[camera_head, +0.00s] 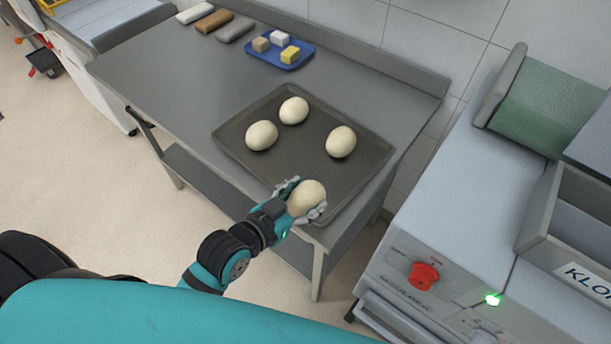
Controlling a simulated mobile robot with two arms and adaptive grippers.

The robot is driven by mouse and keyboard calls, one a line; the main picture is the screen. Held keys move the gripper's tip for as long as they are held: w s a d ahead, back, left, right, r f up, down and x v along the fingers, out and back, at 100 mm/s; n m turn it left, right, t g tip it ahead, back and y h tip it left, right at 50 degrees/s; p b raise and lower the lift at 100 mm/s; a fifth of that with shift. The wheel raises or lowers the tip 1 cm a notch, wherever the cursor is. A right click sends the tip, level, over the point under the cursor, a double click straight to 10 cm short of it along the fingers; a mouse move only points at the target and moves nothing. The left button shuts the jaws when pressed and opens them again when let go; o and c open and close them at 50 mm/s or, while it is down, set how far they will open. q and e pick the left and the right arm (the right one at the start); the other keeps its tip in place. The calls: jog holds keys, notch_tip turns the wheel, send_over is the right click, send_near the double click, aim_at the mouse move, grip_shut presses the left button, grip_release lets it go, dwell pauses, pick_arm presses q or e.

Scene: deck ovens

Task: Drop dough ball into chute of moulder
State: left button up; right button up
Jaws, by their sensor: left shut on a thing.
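My left gripper (301,201) is shut on a pale dough ball (308,194) at the front corner of a dark tray (235,141). I cannot tell whether this ball still touches the tray. Three more dough balls lie on the tray: one at the back (293,110), one at the left (261,135) and one at the right (340,141). The moulder (457,215) stands at the right, with a red knob and a green light on its front. A grey open-topped box (567,215) on it may be the chute. My right gripper is not in view.
The tray rests on a steel table (160,83). A blue tray (262,54) with several small blocks stands at the back, beside wrapped bars (213,20). A gap separates the table from the moulder. A green belt (545,105) lies behind the moulder's top.

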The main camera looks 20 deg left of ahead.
pick_arm(q)
jog(key=s, duration=0.1)
jog(key=s+d, duration=0.1)
jog(key=s, duration=0.1)
jog(key=s+b, duration=0.1)
jog(key=s, duration=0.1)
jog(key=shift+s+d+r, duration=0.1)
jog(key=shift+d+r, duration=0.1)
jog(key=shift+r, duration=0.1)
